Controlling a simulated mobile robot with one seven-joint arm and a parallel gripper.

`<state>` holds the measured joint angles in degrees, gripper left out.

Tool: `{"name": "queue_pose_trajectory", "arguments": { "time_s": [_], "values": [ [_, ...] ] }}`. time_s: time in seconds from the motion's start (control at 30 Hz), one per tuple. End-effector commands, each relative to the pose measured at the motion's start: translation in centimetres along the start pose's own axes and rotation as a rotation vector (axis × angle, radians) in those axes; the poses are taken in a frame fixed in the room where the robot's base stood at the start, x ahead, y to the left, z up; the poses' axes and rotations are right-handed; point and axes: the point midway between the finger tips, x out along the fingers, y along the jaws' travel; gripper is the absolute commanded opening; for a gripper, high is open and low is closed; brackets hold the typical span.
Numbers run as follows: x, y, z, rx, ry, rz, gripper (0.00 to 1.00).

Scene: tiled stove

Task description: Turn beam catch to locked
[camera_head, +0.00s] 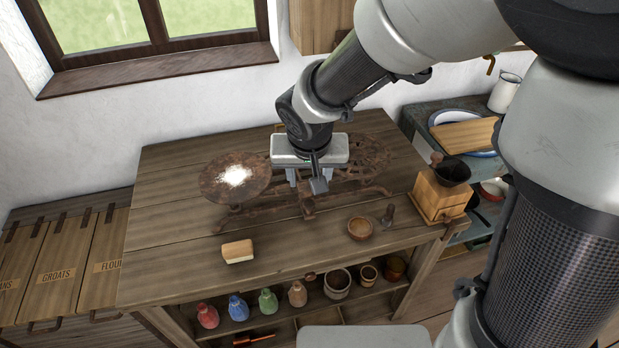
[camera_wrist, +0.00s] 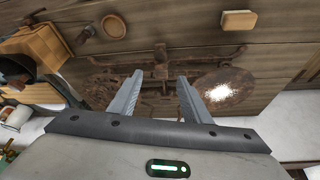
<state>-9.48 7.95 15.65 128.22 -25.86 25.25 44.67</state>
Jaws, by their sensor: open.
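A rusty balance scale (camera_head: 237,213) stands on the wooden table, with a pile of white powder (camera_head: 236,175) on its left pan. The scale also shows in the wrist view (camera_wrist: 160,70), where the powder pan lies at the right. My gripper (camera_head: 312,180) is over the middle of the scale, pointing down. In the wrist view its two fingers (camera_wrist: 158,84) are spread apart with nothing held between them, and the scale's centre post and beam lie beyond them. The beam catch cannot be made out clearly, and my gripper hides part of the scale's middle in the head view.
On the table (camera_head: 170,235) are a cream-and-tan block (camera_head: 237,252), a small wooden bowl (camera_head: 360,228), a dark small weight (camera_head: 388,214) and a coffee grinder (camera_head: 438,192). Jars (camera_head: 268,301) stand on the shelf below. The table's left side is clear.

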Motion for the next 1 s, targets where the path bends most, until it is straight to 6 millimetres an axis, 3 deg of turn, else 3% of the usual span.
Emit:
{"name": "queue_pose_trajectory", "arguments": {
  "time_s": [0.6, 0.8, 1.0],
  "values": [
    [13.0, 0.0, 0.2, -0.002, -0.006, 0.001, 0.44],
    [15.7, 0.0, 0.1, -0.001, -0.004, 0.001, 0.44],
    [16.6, 0.0, 0.1, -0.001, -0.003, 0.001, 0.44]
  ]
}}
